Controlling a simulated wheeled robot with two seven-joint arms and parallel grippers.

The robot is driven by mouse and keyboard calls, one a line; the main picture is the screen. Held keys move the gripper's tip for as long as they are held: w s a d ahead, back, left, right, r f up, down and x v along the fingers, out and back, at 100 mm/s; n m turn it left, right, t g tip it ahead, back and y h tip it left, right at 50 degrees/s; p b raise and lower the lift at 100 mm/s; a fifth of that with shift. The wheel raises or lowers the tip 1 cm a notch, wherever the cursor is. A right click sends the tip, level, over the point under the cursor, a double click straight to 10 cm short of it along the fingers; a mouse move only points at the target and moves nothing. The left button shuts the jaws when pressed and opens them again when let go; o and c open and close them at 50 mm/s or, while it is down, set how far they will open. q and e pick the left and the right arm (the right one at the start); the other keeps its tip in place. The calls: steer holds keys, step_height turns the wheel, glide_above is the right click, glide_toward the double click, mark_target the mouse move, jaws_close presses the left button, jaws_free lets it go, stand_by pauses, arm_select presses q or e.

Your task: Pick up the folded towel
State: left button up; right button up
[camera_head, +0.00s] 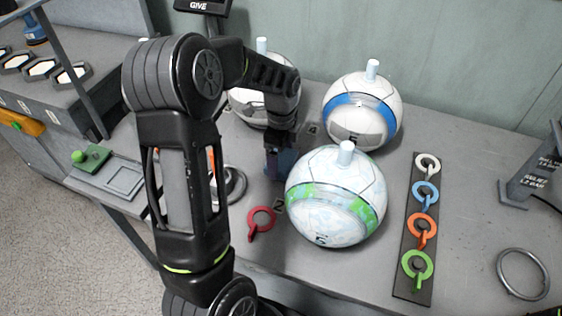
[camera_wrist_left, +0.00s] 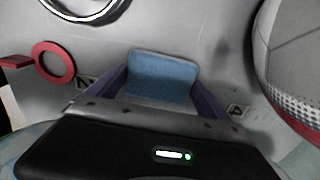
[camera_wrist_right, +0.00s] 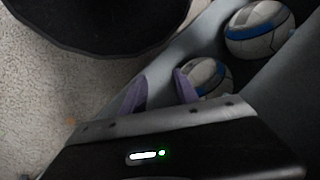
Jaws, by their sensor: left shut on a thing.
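The folded towel (camera_wrist_left: 160,78) is a small blue pad in the left wrist view. It sits between the two purple fingers of my left gripper (camera_head: 281,163), which is shut on it. In the head view this gripper points down at the table between the balls, and the arm and a ball crowd it, so the towel hardly shows there. I cannot tell whether the towel touches the table. My right gripper (camera_wrist_right: 160,88) shows in the right wrist view with its fingers apart and nothing between them.
A green-and-white ball (camera_head: 335,195) stands close right of my left gripper. A blue-banded ball (camera_head: 363,112) and a grey-white ball (camera_head: 262,103) stand behind. A red ring tag (camera_head: 261,220) lies in front. A strip with coloured rings (camera_head: 413,290) and a metal ring (camera_head: 523,274) lie right.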

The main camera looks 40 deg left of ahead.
mark_target(281, 159)
arm_select(q)
steer(key=shift+r, duration=0.15)
steer(key=shift+c, duration=0.4)
step_height(281, 159, up, 10)
stand_by(0.8)
